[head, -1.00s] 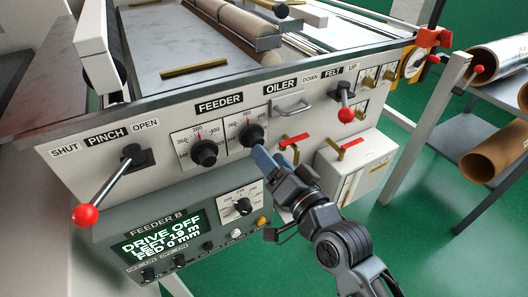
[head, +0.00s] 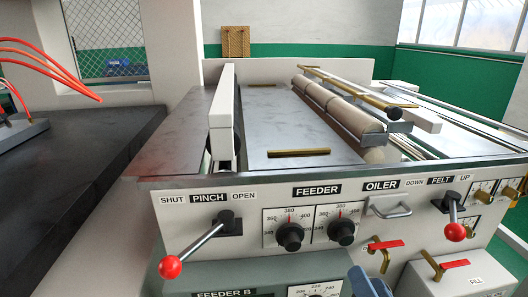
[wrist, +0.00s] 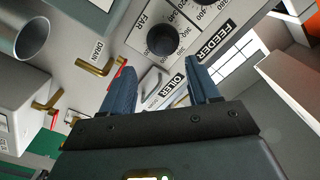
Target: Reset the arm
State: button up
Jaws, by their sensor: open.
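My gripper (head: 368,284) shows only as blue finger parts at the bottom edge of the head view, below the right feeder dial (head: 341,232). The rest of my arm is out of that view. In the wrist view my gripper (wrist: 161,80) has its two blue fingers apart, with nothing held between them. Beyond the gap are the machine's front panel, the oiler label (wrist: 173,86) and a metal handle (wrist: 151,101). A dark dial (wrist: 163,39) is above the fingers, clear of them.
The pinch lever (head: 200,244) and felt lever (head: 453,215), both with red knobs, stick out from the panel. A brass pipe (wrist: 98,66) juts out in the wrist view. A dark table (head: 70,150) stands left.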

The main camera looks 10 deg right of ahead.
jog(key=s+f+n+g+h, duration=0.1)
jog(key=s+f+n+g, duration=0.2)
jog(key=s, duration=1.3)
jog(key=s+r+n, duration=0.3)
jog(key=s+n, duration=0.2)
jog(key=s, duration=1)
jog(key=shift+s+y, duration=0.25)
jog(key=shift+y, duration=0.05)
jog(key=shift+a, duration=0.1)
dwell(0.8)
